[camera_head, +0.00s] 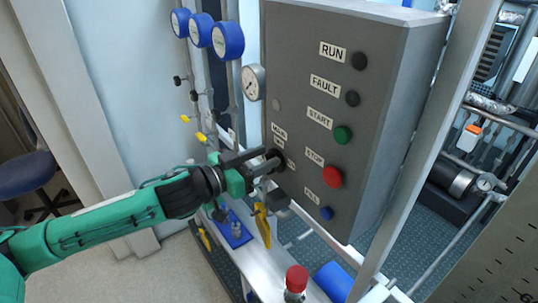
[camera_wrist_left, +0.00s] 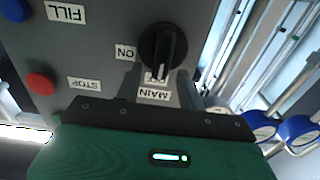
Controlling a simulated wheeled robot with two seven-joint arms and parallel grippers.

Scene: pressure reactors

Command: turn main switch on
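The main switch is a round black knob (camera_wrist_left: 163,48) with a raised bar, on the front of the grey control box (camera_head: 325,90). In the left wrist view its bar points toward the MAIN label (camera_wrist_left: 154,95) and a partly covered label. The ON label (camera_wrist_left: 125,53) is to the left of the knob. My left gripper (camera_head: 266,161) is at the knob; it also shows in the left wrist view (camera_wrist_left: 158,78). Its fingers are apart, one on each side of the bar, with visible gaps. In the head view the fingers partly hide the knob (camera_head: 277,158). My right gripper is out of view.
A green button (camera_head: 343,134), a red button (camera_head: 332,177) and a blue button (camera_head: 326,213) sit right of the switch. A gauge (camera_head: 253,82) and yellow-handled valves (camera_head: 262,222) are close to the left arm. A metal frame post (camera_head: 425,150) stands at the right.

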